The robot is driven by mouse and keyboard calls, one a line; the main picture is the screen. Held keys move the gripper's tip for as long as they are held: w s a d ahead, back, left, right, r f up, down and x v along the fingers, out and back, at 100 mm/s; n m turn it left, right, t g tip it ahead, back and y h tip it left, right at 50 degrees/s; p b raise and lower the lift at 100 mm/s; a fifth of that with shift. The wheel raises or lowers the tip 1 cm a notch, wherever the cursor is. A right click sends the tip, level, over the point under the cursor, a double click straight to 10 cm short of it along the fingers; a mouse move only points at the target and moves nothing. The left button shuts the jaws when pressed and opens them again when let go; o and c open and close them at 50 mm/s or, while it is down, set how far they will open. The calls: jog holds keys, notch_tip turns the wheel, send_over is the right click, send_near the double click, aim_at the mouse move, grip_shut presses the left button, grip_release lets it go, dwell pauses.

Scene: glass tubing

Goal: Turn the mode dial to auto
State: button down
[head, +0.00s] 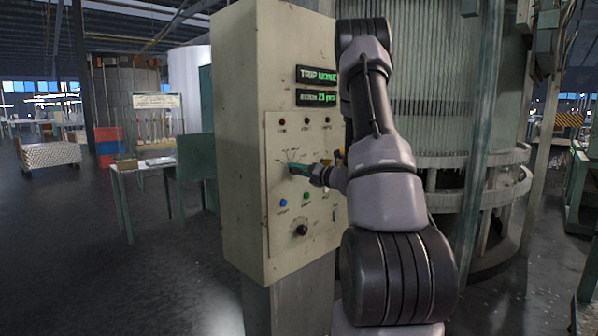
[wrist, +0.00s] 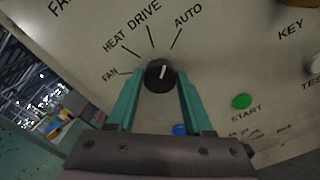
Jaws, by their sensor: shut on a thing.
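The mode dial (wrist: 160,76) is a round black knob with a white pointer line on the pale control panel (wrist: 225,50). Labels FAN, HEAT, DRIVE and AUTO fan out above it, each with a tick. The pointer leans slightly right of straight up, between the DRIVE and AUTO ticks. My gripper (wrist: 158,82) has its teal fingers on the left and right sides of the dial, shut on it. In the head view my gripper (head: 298,169) reaches the panel front from the right and hides the dial.
A green START button (wrist: 242,101) sits right of the dial, and a blue button (wrist: 179,130) is below. The cabinet (head: 240,110) has lit displays (head: 318,97), indicator lamps and a lower black knob (head: 301,230). A table (head: 145,168) stands to the left over open floor.

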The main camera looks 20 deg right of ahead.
jog(key=shift+m, duration=0.9)
jog(key=shift+c, duration=1.5)
grip_release()
jog(key=v, duration=1.1)
